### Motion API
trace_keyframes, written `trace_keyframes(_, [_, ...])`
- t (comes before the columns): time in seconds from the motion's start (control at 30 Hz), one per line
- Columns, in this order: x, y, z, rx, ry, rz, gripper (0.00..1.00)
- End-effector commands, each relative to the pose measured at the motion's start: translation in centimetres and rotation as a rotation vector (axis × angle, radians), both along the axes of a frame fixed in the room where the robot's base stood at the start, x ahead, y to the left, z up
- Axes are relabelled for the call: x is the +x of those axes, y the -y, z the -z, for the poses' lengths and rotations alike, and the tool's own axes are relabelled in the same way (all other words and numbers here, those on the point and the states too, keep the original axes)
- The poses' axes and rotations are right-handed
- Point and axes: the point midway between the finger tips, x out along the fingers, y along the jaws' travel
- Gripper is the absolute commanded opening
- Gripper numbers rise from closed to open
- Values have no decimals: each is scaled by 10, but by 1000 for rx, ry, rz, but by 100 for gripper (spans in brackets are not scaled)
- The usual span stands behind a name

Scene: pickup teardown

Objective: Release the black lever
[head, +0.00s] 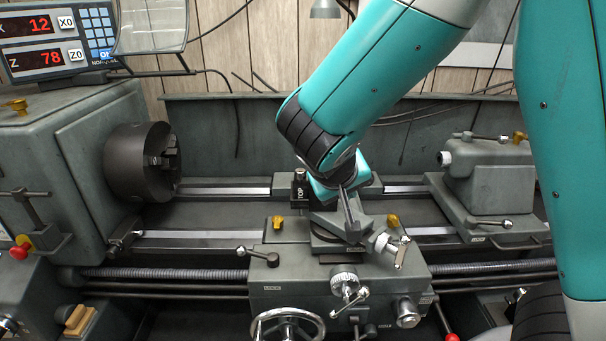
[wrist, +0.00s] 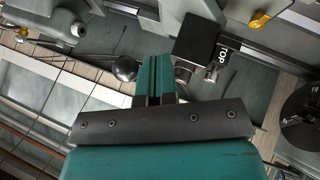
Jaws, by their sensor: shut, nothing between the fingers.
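A black block marked TOP (wrist: 197,40) on the tool post is just beyond and right of the fingertips. In the head view my gripper (head: 318,188) is low over the carriage, beside the TOP block (head: 300,190). The lever is not clearly visible there, and my gripper hides part of the tool post. I cannot tell whether the fingers touch the knob.
The lathe chuck (head: 140,162) is at left and the tailstock (head: 490,180) at right. Space above the bed left of my gripper is clear.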

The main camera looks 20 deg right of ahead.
Motion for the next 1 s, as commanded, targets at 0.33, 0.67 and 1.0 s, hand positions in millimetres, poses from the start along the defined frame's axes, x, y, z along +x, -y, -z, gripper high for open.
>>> trace_keyframes(0.33, [-33, -38, -42, 4, 4, 4, 0])
trace_keyframes(0.67, [-53, -52, -72, 3, 1, 8, 0])
trace_keyframes(1.0, [-53, -52, -73, 2, 0, 10, 0])
